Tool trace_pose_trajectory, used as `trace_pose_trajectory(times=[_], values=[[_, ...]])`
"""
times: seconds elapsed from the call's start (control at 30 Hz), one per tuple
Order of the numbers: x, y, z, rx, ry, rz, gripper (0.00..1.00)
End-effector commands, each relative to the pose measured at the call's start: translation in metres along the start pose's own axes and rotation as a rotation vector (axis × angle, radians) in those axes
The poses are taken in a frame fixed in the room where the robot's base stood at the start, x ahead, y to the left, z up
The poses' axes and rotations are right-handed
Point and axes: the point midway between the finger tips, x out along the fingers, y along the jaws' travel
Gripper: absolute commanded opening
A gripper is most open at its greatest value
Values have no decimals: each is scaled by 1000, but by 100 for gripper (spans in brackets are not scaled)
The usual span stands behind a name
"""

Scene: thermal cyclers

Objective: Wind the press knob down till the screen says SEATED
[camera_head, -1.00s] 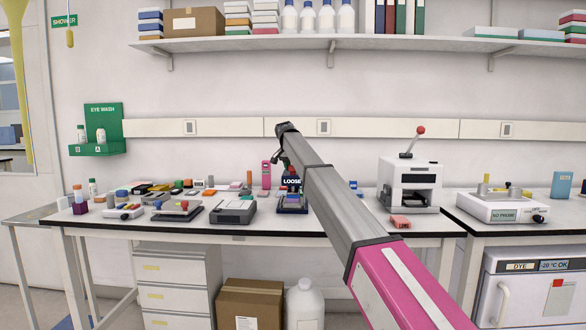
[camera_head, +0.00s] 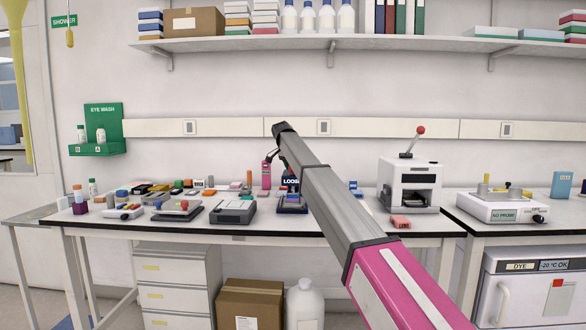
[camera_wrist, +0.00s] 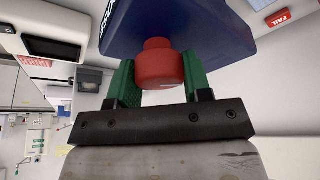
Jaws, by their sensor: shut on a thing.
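The press is a small dark blue device on the bench, with a lit screen (camera_head: 289,182) and a base (camera_head: 291,207). The screen shows "LOOS", its end covered by my arm. In the wrist view the dark blue press body (camera_wrist: 200,25) fills the top, and the red knob (camera_wrist: 160,58) stands out from it. My gripper (camera_wrist: 156,75) has its two green fingers shut on the knob, one on each side. In the head view my arm hides most of the gripper and knob.
A grey flat device (camera_head: 234,210) sits left of the press, with several small instruments farther left. A white machine with a red-tipped lever (camera_head: 412,180) stands to the right. A pink item (camera_head: 266,175) stands close behind the press.

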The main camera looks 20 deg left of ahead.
Motion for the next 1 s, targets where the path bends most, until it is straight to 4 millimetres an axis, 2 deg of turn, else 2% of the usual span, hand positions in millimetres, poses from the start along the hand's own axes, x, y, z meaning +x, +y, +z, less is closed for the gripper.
trace_pose_trajectory(times=[0.03, 0.07, 0.1, 0.13, 0.57, 0.77, 1.0], values=[[0, 0, 0, -1, -1, -1, 22], [0, 0, 0, -1, -1, -1, 55], [0, 0, 0, -1, -1, -1, 68], [0, 0, 0, -1, -1, -1, 71], [-7, 0, 0, -1, 0, -1, 71], [-31, -1, 0, -1, 0, -2, 71], [-76, -1, 0, -1, 0, -2, 71]])
